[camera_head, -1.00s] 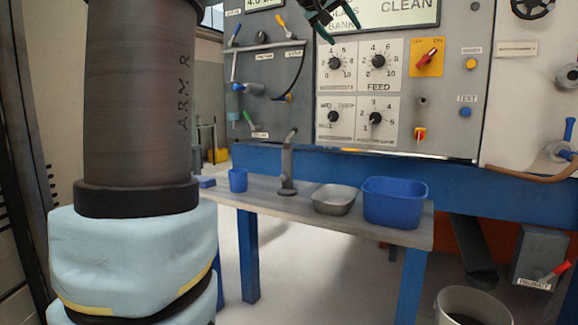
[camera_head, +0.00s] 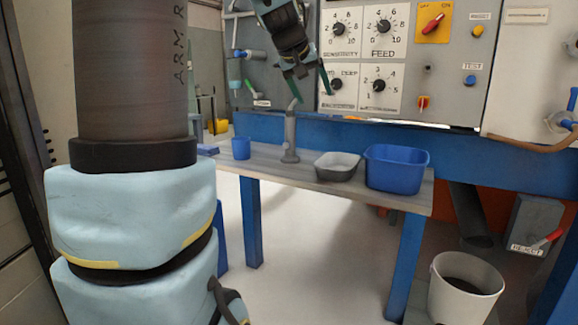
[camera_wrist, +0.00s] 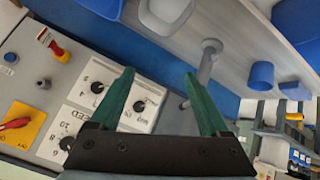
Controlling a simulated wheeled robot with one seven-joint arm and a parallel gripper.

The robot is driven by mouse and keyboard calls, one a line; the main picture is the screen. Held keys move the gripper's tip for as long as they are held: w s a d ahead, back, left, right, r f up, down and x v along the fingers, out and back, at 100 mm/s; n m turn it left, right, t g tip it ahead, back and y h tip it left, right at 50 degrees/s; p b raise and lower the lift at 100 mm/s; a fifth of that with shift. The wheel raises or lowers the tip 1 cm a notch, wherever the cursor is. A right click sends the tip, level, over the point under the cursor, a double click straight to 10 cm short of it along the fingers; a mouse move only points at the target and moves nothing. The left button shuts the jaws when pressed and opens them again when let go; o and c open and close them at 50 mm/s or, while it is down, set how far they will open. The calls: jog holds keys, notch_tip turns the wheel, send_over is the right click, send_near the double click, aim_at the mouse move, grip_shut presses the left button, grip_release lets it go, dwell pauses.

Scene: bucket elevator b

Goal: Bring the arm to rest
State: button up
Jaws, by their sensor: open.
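My gripper (camera_head: 307,89) hangs in front of the grey control panel (camera_head: 420,75) in the head view, above the bench and pointing down. Its two green fingers are apart with nothing between them, and in the wrist view my gripper (camera_wrist: 158,78) is also open and empty. My arm comes down into the head view from the top. The dark arm column and light-blue joint covers at the left are mine and hide part of the room.
A grey bench (camera_head: 275,170) holds a blue cup (camera_head: 241,148), a grey upright pipe (camera_head: 290,135), a grey tray (camera_head: 337,172) and a blue bin (camera_head: 397,168). A white bucket (camera_head: 466,285) stands on the floor at right. Panel knobs and switches are close behind my gripper.

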jog(key=s+a+f+g+y, duration=0.15)
jog(key=s+a+f, duration=0.25)
jog(key=s+f, duration=0.45)
jog(key=s+a+f+g+y, duration=0.1)
jog(key=s+a+f+g, duration=0.25)
jog(key=s+f, duration=0.5)
jog(key=s+a+f+g+y, duration=0.15)
jog(key=s+a+f, duration=0.4)
jog(key=f, duration=0.55)
notch_tip(320, 180, up, 16)
jog(key=p, duration=1.6)
jog(key=shift+s+d+f, duration=0.15)
jog(key=shift+s+d, duration=0.1)
jog(key=shift+s, duration=0.15)
